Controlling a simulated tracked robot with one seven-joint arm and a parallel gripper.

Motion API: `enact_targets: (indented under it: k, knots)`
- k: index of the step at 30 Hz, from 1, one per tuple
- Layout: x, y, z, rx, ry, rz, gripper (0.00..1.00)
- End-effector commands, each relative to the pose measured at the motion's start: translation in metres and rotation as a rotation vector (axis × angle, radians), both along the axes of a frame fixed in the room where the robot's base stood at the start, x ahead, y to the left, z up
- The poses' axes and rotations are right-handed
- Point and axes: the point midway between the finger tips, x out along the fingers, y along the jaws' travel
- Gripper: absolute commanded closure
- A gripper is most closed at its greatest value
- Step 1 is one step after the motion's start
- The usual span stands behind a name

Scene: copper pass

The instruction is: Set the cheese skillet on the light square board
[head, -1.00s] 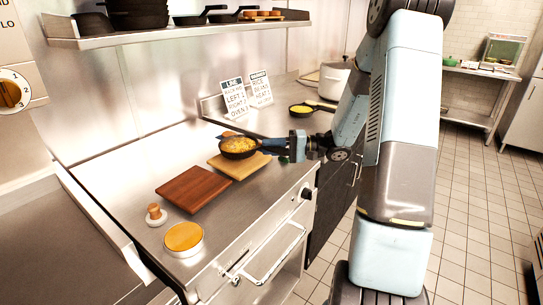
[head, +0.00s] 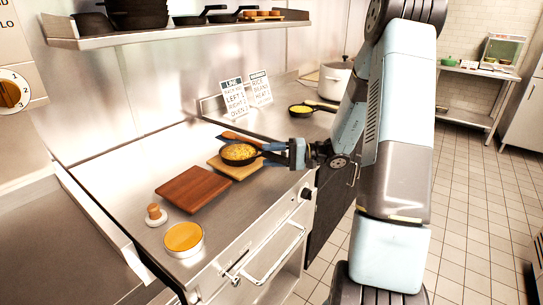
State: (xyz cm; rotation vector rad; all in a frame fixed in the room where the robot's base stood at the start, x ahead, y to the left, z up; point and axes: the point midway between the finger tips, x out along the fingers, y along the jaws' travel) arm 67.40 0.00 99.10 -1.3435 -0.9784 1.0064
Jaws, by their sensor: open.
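The cheese skillet (head: 239,153), a small black pan with yellow filling, sits on the light square board (head: 225,170). Its handle points right, towards my gripper (head: 276,153). My gripper is open, with its blue fingers around or beside the handle; whether they touch it cannot be told. The pan hides much of the board's middle, and the board's front and left edges show.
A dark reddish board (head: 193,189) lies just left of the light one. A knobbed press (head: 155,214) and a round yellow-topped tin (head: 184,238) stand nearer. A second skillet (head: 303,110) and a white pot (head: 335,79) are behind. Signs (head: 235,96) stand at the back.

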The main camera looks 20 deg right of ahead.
Motion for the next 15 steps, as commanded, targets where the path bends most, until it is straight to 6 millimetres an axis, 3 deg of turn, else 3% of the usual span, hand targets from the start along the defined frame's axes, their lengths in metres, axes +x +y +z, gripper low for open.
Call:
enact_targets:
  k: [5,15]
  knots:
    - [-0.003,-0.014,0.0,0.001,-0.001,-0.003,0.52]
    - [-0.022,-0.075,0.001,0.0,0.0,-0.003,0.52]
